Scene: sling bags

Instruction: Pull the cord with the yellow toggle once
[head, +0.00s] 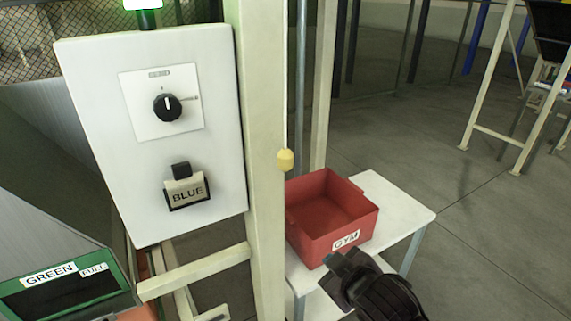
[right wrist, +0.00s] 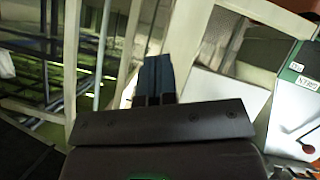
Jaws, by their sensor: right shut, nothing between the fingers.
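The yellow toggle (head: 285,160) hangs at the end of a thin cord (head: 287,80) beside a cream post, above and to the left of the red box. My right gripper (head: 338,262) is in front of the red box, below and to the right of the toggle and apart from it. In the right wrist view its two dark fingers (right wrist: 157,62) are closed together with nothing between them. The toggle cannot be made out in the right wrist view. My left gripper is not in view.
A red box (head: 318,243) labelled GYM stands on a white table (head: 408,212). A cream post (head: 262,200) and a white control panel (head: 105,100) with a knob and a BLUE label stand to the left. A green-framed bin (head: 118,292) is at lower left. Open floor lies to the right.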

